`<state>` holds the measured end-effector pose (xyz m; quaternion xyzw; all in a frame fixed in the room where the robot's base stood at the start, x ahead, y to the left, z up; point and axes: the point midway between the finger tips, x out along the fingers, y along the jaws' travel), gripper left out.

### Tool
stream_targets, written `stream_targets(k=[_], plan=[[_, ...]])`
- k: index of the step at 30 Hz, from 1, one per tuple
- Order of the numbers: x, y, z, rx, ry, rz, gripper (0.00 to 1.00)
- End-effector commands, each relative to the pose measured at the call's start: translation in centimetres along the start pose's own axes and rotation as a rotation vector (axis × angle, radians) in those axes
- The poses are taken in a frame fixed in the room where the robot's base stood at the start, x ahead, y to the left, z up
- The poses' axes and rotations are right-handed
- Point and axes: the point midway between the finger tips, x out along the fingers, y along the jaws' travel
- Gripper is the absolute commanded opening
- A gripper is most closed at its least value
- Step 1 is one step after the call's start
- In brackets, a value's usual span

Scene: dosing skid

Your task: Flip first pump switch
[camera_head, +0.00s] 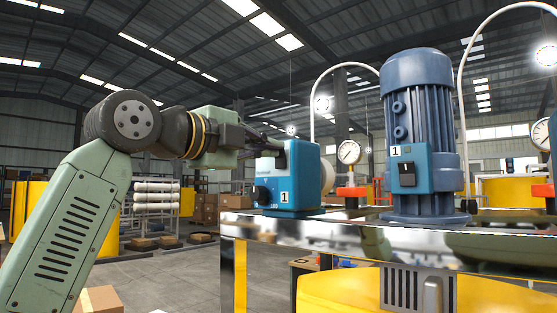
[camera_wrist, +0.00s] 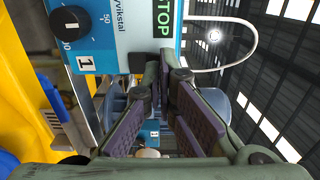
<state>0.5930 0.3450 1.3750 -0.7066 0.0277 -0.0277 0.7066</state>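In the head view, a blue motor pump (camera_head: 418,120) stands upright on the shiny skid top. Its teal box, labelled 1, carries a black rocker switch (camera_head: 407,174); I cannot tell which way it is set. Left of it stands a blue dosing unit (camera_head: 288,180), also labelled 1, with a black knob. My gripper (camera_head: 274,146) is beside the top of this unit, left of the switch. In the wrist view, my gripper (camera_wrist: 163,88) is open, with a gap between its purple pads and nothing held. The dosing unit (camera_wrist: 112,32) fills the upper left there, close to the fingers.
Pressure gauges (camera_head: 349,152) and bent white pipes rise behind the skid top (camera_head: 340,236). A yellow tank (camera_head: 378,292) sits below it. A small blue part with a label (camera_wrist: 153,134) shows between the fingers in the wrist view. Open floor lies left of the skid.

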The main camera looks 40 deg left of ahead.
Motion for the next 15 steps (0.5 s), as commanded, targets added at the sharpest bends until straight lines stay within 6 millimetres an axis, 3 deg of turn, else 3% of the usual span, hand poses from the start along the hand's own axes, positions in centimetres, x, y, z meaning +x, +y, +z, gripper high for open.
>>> stream_targets(k=[15], plan=[[1.1, 0.0, 0.0, 0.000, 0.000, 0.000, 0.00]])
